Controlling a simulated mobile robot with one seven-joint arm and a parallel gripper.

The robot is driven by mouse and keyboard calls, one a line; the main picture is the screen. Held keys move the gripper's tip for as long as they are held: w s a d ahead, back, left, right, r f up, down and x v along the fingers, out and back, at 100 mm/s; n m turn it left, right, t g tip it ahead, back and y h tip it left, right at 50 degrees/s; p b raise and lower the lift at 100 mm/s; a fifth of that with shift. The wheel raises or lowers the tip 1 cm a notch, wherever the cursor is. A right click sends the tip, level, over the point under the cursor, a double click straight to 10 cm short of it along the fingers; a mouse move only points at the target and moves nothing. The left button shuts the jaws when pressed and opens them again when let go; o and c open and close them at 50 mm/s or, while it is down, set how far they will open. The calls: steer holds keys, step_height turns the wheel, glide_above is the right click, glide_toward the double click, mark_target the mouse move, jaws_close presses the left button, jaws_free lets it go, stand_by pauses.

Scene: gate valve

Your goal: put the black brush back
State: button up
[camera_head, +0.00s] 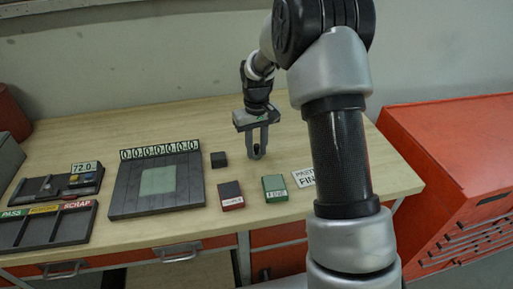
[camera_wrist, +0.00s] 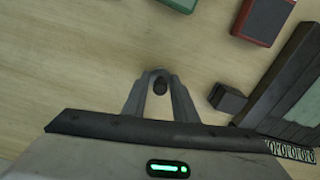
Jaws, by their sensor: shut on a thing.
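My gripper (camera_head: 257,153) points down over the wooden bench, right of the small black block. In the wrist view its fingers (camera_wrist: 158,76) are closed on a small dark rounded thing, which looks like the black brush (camera_wrist: 160,86) seen end-on. Most of the brush is hidden by the fingers, and I cannot tell in the head view whether it touches the bench. No holder for the brush can be made out.
A black block (camera_head: 219,159), a dark red-sided box (camera_head: 231,195), a green box (camera_head: 274,188) and a lettered card (camera_head: 304,177) lie nearby. A dark plate (camera_head: 126,195) with a number strip and sorting trays (camera_head: 75,228) are left. A red cabinet (camera_head: 450,150) stands right.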

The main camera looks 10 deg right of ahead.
steer(key=shift+f, duration=0.15)
steer(key=o, duration=0.9)
